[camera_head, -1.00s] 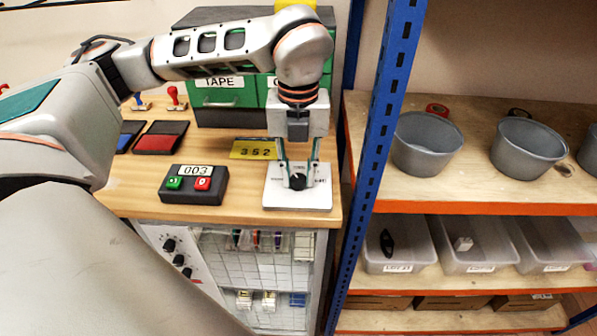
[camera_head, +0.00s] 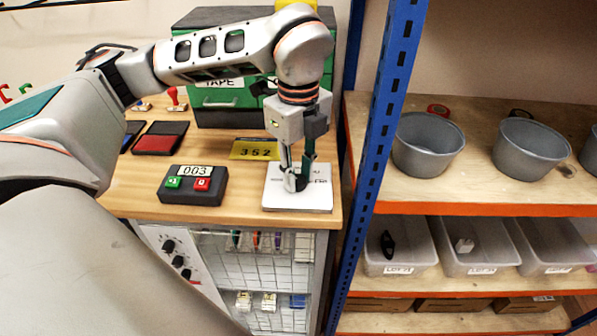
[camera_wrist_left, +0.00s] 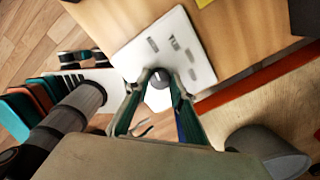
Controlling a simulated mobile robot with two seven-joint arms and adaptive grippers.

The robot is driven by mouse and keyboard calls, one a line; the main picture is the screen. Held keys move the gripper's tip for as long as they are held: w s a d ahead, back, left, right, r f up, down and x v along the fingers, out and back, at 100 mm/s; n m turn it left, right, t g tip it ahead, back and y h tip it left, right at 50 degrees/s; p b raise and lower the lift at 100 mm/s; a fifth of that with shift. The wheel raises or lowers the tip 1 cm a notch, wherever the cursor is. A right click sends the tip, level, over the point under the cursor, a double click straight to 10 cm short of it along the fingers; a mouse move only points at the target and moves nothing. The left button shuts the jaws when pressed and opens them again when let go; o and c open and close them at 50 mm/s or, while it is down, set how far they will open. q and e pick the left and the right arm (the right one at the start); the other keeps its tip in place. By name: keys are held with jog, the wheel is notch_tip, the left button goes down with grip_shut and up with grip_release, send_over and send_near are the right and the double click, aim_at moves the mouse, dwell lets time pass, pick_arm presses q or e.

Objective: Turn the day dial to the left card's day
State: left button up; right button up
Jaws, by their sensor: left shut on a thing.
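The day dial is a black knob on a white plate (camera_head: 290,200) near the bench's front right corner. My left gripper (camera_head: 298,182) comes down from above and is shut on the knob, hiding most of it in the head view. In the left wrist view the dark knob (camera_wrist_left: 160,76) sits between the two fingertips of my left gripper (camera_wrist_left: 160,82), with several grey printed marks beside it on the white plate (camera_wrist_left: 190,30). The marks are too blurred to read. A yellow card (camera_head: 254,150) reading 352 lies behind the plate. My right gripper is not in view.
A counter box (camera_head: 193,184) with green and red buttons and the number 003 stands left of the plate. A red ink pad (camera_head: 160,138) and green drawers (camera_head: 225,97) are behind. A blue rack post (camera_head: 385,110) rises close at the right.

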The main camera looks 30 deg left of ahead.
aim_at(298, 179)
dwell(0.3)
pick_arm(q)
jog(key=o, duration=1.1)
jog(key=shift+o, duration=0.2)
jog(key=shift+r, duration=0.1)
notch_tip(298, 179, up, 12)
